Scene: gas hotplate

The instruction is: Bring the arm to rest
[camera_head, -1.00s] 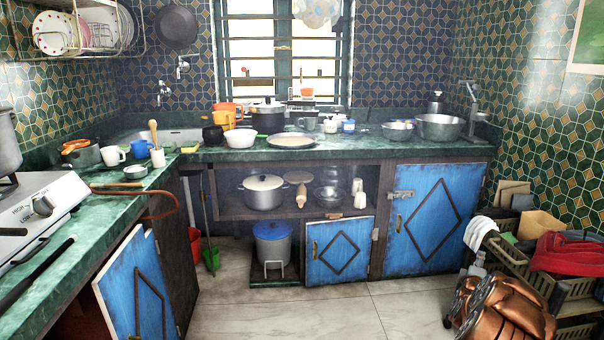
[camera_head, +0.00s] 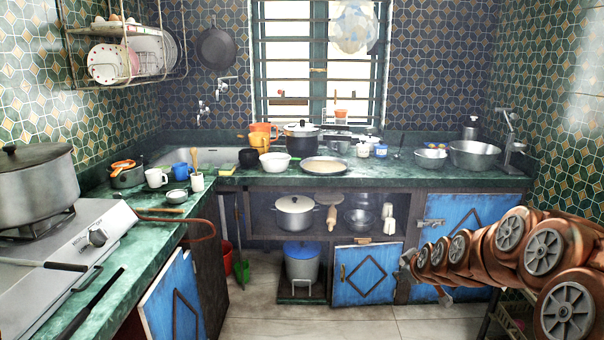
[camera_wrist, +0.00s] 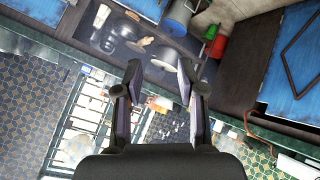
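My gripper (camera_wrist: 160,84) is open and empty in the wrist view. Its two dark fingers stand apart, with nothing between them. In the head view my copper-coloured arm reaches in from the right edge, in front of the blue cupboard. Its far end is small there, and the fingers cannot be made out clearly. The gas hotplate (camera_head: 75,245) stands on the left counter with a large lidded pot (camera_head: 38,188) on it. My gripper is well away from both.
The left counter (camera_head: 130,250) holds mugs and a long dark utensil. The back counter (camera_head: 400,172) is crowded with pots and bowls. A blue cupboard door (camera_head: 172,298) stands at the front left. The tiled floor (camera_head: 262,325) between the counters is clear.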

